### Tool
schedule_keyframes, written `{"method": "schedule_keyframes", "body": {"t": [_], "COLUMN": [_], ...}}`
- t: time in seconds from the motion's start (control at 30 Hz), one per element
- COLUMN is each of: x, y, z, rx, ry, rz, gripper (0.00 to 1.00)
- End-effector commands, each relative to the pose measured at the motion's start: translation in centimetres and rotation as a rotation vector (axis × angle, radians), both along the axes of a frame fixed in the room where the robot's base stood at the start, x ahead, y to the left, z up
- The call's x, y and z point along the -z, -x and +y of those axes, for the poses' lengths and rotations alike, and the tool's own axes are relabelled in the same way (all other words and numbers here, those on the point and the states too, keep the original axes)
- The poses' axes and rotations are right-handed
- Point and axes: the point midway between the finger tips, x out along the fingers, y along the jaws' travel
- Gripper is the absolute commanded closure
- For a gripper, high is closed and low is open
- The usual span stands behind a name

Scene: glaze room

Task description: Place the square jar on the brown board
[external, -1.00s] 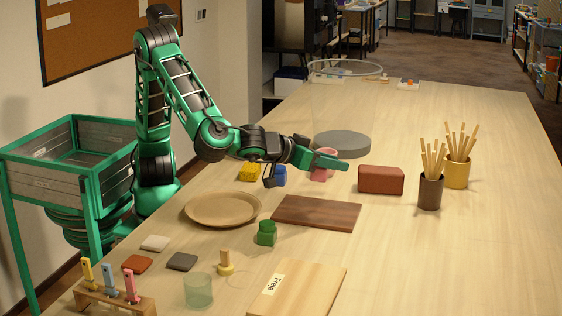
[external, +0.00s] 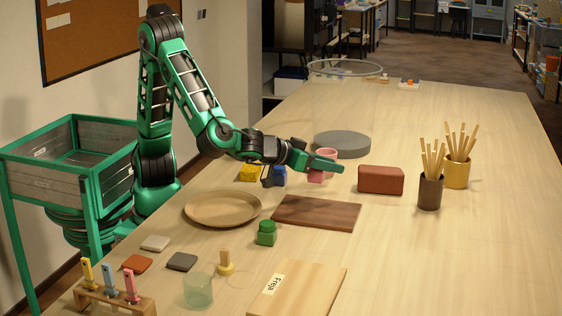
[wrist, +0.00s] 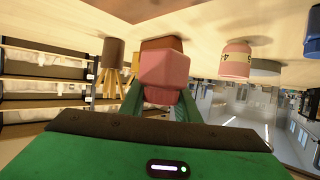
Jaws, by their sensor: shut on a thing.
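My gripper (external: 322,163) is shut on a pink square jar (external: 316,177), which shows below the fingers. In the wrist view the pink square jar (wrist: 164,70) sits between the two green fingers (wrist: 160,100). I cannot tell whether its base touches the table. The dark brown board (external: 318,214) lies flat and bare on the table, nearer the camera than my gripper. A small green jar (external: 266,235) stands just off the board's left corner.
A pink round jar (external: 328,154) stands close behind my gripper. Yellow (external: 249,173) and blue (external: 279,175) items are to the left. A red-brown box (external: 381,180) is to the right, with stick-filled cups (external: 430,193) beyond. A round tan plate (external: 222,208) lies left of the board.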

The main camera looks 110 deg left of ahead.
Motion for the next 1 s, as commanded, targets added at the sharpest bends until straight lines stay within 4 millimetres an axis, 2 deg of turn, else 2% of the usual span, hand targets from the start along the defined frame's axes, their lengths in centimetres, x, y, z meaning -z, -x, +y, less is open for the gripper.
{"method": "schedule_keyframes", "body": {"t": [0.1, 0.3, 0.47, 0.73, 1.0], "x": [1.3, 2.5, 3.2, 6.5, 6.7], "y": [-0.9, -1.7, -1.8, -1.8, -1.8], "z": [-2.1, -3.9, -4.1, -4.1, -4.1], "rx": [0.002, 0.001, -0.001, 0.000, 0.000], "ry": [-0.003, 0.000, -0.002, -0.002, 0.000], "rz": [0.000, -0.001, 0.000, 0.001, -0.001], "gripper": [0.99, 0.99, 0.99, 0.99, 0.99]}}
